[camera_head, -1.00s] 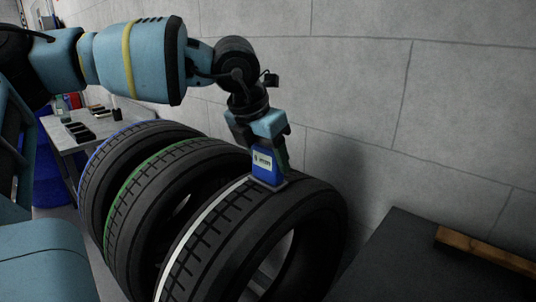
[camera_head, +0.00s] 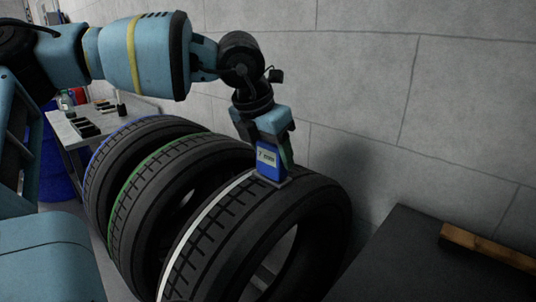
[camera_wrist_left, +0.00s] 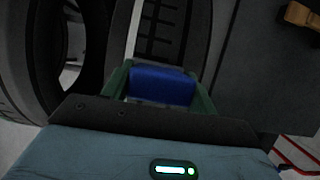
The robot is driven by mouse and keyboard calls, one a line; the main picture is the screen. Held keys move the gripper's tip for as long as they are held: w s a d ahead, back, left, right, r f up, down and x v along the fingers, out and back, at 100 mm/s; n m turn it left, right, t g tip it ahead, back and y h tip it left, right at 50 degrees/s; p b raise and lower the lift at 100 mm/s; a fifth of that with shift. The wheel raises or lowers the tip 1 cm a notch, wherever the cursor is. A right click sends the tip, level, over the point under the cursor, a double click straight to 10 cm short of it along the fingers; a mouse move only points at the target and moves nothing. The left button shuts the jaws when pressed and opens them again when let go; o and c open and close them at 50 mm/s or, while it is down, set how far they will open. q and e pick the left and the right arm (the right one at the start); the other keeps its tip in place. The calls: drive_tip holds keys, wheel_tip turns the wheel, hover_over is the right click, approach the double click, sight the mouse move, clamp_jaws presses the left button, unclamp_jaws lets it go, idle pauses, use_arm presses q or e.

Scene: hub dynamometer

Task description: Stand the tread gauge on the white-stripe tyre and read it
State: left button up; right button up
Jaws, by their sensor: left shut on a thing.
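The white-stripe tyre (camera_head: 238,238) stands upright nearest to me, its white stripe running along the tread. The blue tread gauge (camera_head: 268,160) with a small display is upright at the top of this tyre's tread. Its base appears to touch the rubber, beside the stripe's upper end. My left gripper (camera_head: 273,150) is shut on the gauge from above. In the left wrist view the gauge (camera_wrist_left: 162,86) sits between the two green fingers, with the tread and white stripe beyond it. The display's reading is too small to tell. My right gripper is not in view.
A green-stripe tyre (camera_head: 150,180) and a blue-stripe tyre (camera_head: 112,150) stand to the left. A dark surface (camera_head: 420,265) with a wooden bar (camera_head: 487,247) is at the right. A grey wall (camera_head: 360,80) rises close behind the gripper. A small table (camera_head: 70,133) stands at the far left.

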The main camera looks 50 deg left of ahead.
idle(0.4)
use_arm(q)
drive_tip(key=shift+r, duration=0.25)
drive_tip(key=shift+r+p, duration=0.35)
drive_tip(key=shift+r, duration=0.25)
drive_tip(key=shift+r+p, duration=0.5)
drive_tip(key=shift+r, duration=1.2)
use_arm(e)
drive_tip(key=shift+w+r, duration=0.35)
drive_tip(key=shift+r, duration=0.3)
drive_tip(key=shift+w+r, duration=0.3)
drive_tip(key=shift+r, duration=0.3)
